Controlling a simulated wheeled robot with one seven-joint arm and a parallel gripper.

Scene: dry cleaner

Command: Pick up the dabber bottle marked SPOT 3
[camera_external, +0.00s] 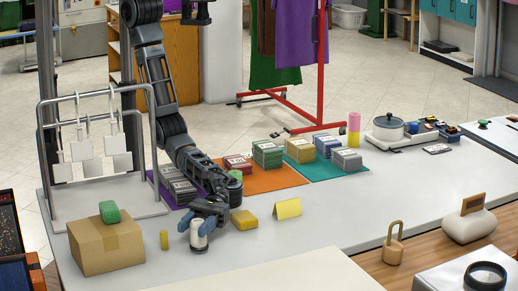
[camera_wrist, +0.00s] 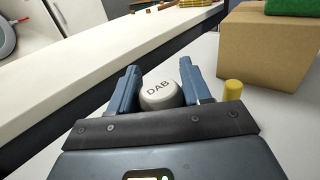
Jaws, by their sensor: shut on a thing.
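A white bottle (camera_external: 198,237) stands upright at the gripper on the pale counter, left of centre in the external view. No "SPOT 3" mark is legible. My gripper (camera_external: 198,224) comes down over the bottle, its blue fingers on either side of it. In the wrist view the gripper (camera_wrist: 159,82) is shut on the bottle, with the top between the fingers. I cannot tell whether the bottle's base touches the counter.
A small yellow cylinder (camera_external: 164,240) and a cardboard box (camera_external: 106,247) with a green block (camera_external: 109,211) stand left of the gripper. A yellow block (camera_external: 244,220) and folded yellow card (camera_external: 287,208) lie right. Behind are mats with stacks. The counter right of the card is clear.

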